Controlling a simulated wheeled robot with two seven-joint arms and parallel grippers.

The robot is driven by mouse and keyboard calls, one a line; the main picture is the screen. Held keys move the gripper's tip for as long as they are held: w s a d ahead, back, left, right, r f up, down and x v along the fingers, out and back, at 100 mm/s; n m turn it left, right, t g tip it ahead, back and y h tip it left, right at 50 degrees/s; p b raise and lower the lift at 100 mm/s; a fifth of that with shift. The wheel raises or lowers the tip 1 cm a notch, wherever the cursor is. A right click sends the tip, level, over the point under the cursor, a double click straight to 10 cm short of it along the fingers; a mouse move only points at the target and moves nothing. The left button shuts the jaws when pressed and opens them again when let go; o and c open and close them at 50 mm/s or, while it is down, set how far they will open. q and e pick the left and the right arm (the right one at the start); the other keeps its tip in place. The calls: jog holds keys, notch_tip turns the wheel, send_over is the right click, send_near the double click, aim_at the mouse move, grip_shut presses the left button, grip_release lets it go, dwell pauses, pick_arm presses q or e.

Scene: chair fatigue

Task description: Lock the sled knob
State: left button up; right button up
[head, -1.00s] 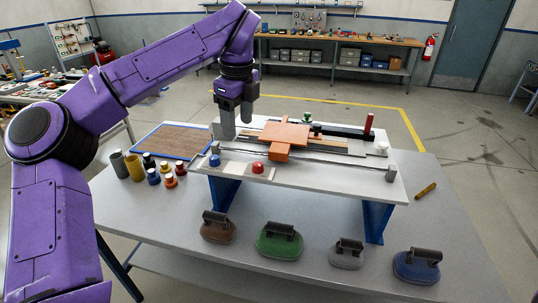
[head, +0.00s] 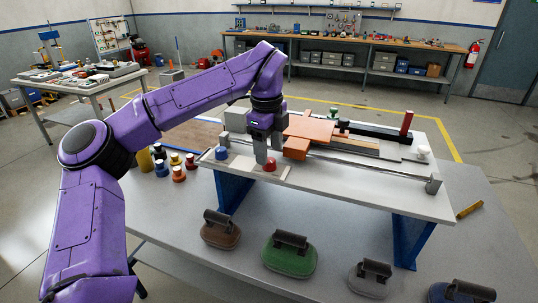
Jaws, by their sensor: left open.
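The test rig's white bench top (head: 330,180) stands on blue legs on a grey table. An orange sled (head: 310,130) sits across its rails. Several knobs show on the rig: blue (head: 221,153) at the left front, red (head: 269,165) to its right, green (head: 333,113) at the back, and white (head: 423,152) at the right. I cannot tell which one is the sled knob. My left gripper (head: 268,148) is open and points down just left of the orange sled, with its fingertips just behind or above the red knob. Contact cannot be told. My right gripper is out of view.
A red upright handle (head: 407,123) stands at the rig's right. Several coloured weights (head: 178,171) stand left of the rig. Brown (head: 221,230), green (head: 290,252), grey (head: 370,278) and blue (head: 462,290) handled pads lie in front. A yellow tool (head: 469,209) lies at right.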

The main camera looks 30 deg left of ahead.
aim_at(269, 163)
pick_arm(q)
jog(key=shift+w+f, duration=0.15)
jog(key=shift+f, duration=1.3)
jog(key=c, duration=1)
jog(key=shift+c, duration=0.2)
